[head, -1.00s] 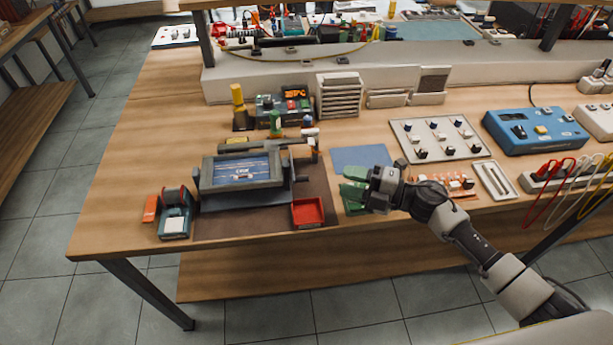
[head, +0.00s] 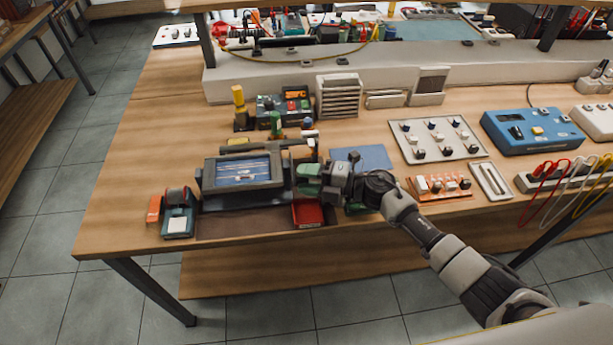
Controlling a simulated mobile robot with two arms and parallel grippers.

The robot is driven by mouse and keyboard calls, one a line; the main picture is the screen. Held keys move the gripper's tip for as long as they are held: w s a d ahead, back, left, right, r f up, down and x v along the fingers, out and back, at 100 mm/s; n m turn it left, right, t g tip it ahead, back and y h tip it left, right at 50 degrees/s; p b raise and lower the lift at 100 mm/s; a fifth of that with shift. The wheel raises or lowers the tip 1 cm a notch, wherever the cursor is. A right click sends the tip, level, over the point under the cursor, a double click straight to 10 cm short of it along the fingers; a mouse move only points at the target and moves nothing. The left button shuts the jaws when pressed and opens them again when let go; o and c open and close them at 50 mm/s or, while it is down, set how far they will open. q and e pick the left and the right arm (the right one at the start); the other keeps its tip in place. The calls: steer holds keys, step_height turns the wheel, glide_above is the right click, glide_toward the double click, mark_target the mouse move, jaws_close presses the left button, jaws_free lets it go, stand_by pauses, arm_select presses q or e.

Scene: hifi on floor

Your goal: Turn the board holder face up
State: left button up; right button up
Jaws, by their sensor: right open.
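The board holder (head: 210,180) is a dark grey frame around a blue board (head: 243,172) with pale markings. It stands on a dark mat (head: 240,223) at the left part of the bench, its broad face tilted up toward me. My left gripper is not in view.
A red tray (head: 308,213) sits just below my right gripper. A green and red device (head: 177,215) stands left of the holder. Small bottles and a meter (head: 283,108) stand behind it. A blue mat (head: 362,158) lies to the right.

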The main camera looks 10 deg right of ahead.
jaws_close()
stand_by(0.3)
steer(key=r+m+p, duration=0.1)
steer(key=m+p, duration=0.1)
steer(key=p, duration=0.2)
steer(key=r+m+g+h+p, duration=0.1)
steer(key=p, duration=0.2)
steer(key=shift+w+r+m+p, duration=0.2)
steer(key=shift+m+p, duration=0.2)
steer(key=shift+w+r+m+g+h+p, duration=0.15)
steer(key=shift+m+g+h+p, duration=0.15)
steer(key=shift+m+g+p, duration=0.4)
steer(key=shift+p, duration=0.4)
